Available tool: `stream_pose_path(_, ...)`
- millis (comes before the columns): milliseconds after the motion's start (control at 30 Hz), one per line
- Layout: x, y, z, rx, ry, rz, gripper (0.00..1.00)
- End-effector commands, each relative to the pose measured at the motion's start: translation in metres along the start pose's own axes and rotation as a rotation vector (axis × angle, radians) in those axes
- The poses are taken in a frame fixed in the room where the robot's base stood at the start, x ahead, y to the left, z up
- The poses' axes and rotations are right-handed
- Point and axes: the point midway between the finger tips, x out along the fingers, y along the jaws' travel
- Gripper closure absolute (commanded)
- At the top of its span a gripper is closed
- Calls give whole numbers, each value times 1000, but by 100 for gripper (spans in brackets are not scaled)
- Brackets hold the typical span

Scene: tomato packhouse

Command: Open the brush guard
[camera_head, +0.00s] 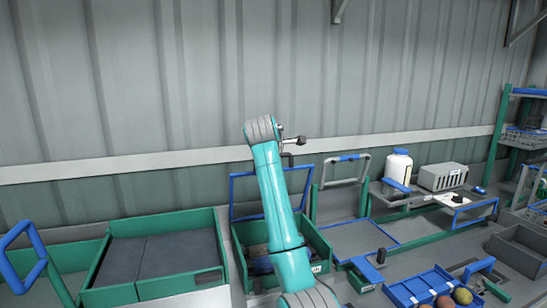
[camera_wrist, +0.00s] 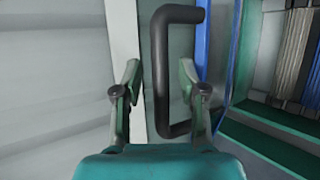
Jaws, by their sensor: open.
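What looks like the brush guard (camera_head: 238,196) is a blue-framed clear panel standing at the back of a green box, partly hidden by my arm. In the wrist view a clear panel with a blue edge (camera_wrist: 214,65) shows, with a black bar handle (camera_wrist: 160,75) in front of it. My gripper (camera_wrist: 160,92) is open, with one finger on each side of the handle's long bar. I cannot tell whether either finger touches it. In the head view my gripper (camera_head: 297,143) is above the panel, near the wall, and the handle is hard to make out.
The green box (camera_head: 240,262) below my arm holds dark contents. A green bin with grey pads (camera_head: 152,257) stands left. A blue tray (camera_head: 405,290) with round produce is at lower right. A white bottle (camera_head: 398,165) and grey crate (camera_head: 443,177) stand on a shelf. The wall is close behind.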

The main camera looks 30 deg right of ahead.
Motion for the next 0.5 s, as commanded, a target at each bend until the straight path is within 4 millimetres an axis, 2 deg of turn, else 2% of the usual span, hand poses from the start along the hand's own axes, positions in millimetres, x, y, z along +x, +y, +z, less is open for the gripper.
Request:
stream_pose_path(167,-3,0,-1,-1,1,0,59)
stream_pose_path(267,-13,0,-1,-1,2,2,59)
stream_pose_path(500,-58,1,-1,1,1,4,59)
